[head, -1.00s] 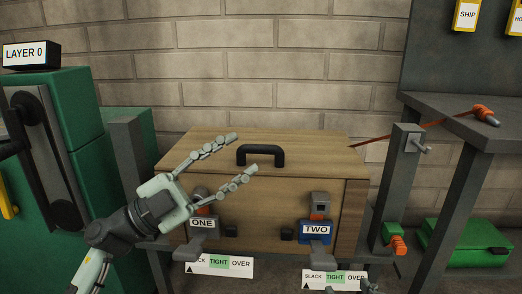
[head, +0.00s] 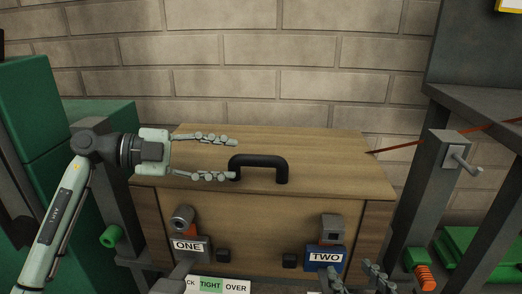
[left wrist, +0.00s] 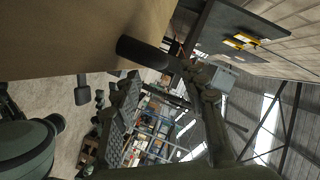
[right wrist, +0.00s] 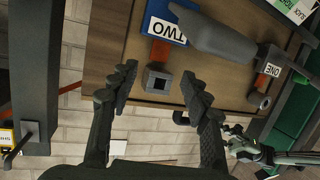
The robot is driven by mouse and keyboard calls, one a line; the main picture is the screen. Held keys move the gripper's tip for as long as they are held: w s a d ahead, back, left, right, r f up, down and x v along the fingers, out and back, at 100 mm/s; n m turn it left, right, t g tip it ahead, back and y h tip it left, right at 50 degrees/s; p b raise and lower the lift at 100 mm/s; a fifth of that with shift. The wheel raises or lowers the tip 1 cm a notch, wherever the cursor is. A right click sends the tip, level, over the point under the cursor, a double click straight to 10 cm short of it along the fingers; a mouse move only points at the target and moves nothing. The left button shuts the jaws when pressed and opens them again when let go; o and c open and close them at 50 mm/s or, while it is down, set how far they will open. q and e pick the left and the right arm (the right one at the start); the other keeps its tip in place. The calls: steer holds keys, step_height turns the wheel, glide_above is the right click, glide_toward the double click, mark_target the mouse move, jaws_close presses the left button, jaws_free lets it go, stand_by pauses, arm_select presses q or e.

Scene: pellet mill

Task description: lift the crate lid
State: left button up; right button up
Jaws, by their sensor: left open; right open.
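The wooden crate (head: 285,215) has its flat lid (head: 330,155) lying on top, with a black arched handle (head: 258,160) near the lid's middle. My left gripper (head: 234,159) is open and points right, its fingertips at the handle's left end; whether they touch it I cannot tell. In the left wrist view a dark bar, apparently the handle (left wrist: 142,52), shows close up beside the lid's tan surface. My right gripper (right wrist: 158,75) is open and empty in front of the crate's front face, low at the bottom of the head view (head: 368,277).
Clamps with labels ONE (head: 187,246) and TWO (head: 325,258) sit on the crate's front. Grey posts flank the crate; the right post (head: 438,185) carries a crank. An orange strap (head: 405,145) runs to the right. A brick wall stands behind.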

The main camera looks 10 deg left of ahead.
mark_target(245, 160)
arm_select(q)
steer(key=x, duration=0.7)
steer(key=shift+d, duration=0.35)
arm_select(e)
steer(key=shift+a+r+t+y, duration=0.15)
steer(key=shift+a+r+t, duration=0.15)
steer(key=shift+r, duration=0.2)
steer(key=shift+a+r+t+y, duration=0.15)
steer(key=shift+a+r+t, duration=0.1)
steer(key=shift+r, duration=0.2)
arm_select(q)
steer(key=shift+c, duration=0.5)
jaws_close()
